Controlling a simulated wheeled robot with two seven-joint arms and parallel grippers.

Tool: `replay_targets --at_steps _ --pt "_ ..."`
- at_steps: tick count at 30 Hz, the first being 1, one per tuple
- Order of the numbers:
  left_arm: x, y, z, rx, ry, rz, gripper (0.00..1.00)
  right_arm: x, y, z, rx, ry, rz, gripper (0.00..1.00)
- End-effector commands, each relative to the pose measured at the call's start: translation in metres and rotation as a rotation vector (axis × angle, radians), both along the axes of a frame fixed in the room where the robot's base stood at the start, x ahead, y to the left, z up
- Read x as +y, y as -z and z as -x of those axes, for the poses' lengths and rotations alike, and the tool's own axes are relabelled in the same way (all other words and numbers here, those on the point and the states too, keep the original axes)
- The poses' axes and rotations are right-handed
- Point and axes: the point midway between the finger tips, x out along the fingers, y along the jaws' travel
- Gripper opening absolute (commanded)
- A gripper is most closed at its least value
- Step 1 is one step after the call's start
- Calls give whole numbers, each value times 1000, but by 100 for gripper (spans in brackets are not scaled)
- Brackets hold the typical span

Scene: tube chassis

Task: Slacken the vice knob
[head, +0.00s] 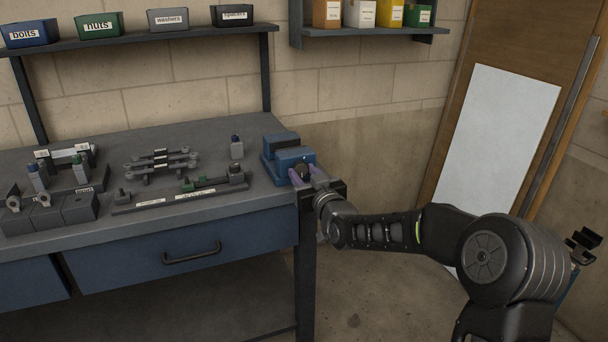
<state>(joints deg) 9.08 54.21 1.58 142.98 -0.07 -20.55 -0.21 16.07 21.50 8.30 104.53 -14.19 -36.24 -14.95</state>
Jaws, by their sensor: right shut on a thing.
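The blue vice (293,157) stands at the right end of the grey workbench. Its dark round knob (302,171) is on the front side, facing me. My right gripper (306,176) is at the knob, with its fingers shut around it. The gripper and wrist hide part of the knob. I cannot tell how far the vice jaws stand apart.
On the workbench (140,227), several small fixtures and tube parts stand left of the vice. A drawer with a handle (192,254) is below. Labelled bins (97,25) sit on a shelf above.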

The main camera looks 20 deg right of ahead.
Motion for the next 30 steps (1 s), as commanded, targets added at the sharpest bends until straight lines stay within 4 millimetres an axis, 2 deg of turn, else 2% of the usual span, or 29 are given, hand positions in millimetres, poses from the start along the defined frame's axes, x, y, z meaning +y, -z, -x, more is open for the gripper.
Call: replay_targets --at_steps 14,20,30 --pt "0 12 0 0 0 0 36 0 2 0 -1 0 69 0" --pt "0 28 0 0 -1 0 36 1 4 0 -1 -1 182 0" --pt "0 60 0 1 -4 0 36 1 4 0 -4 0 479 0"
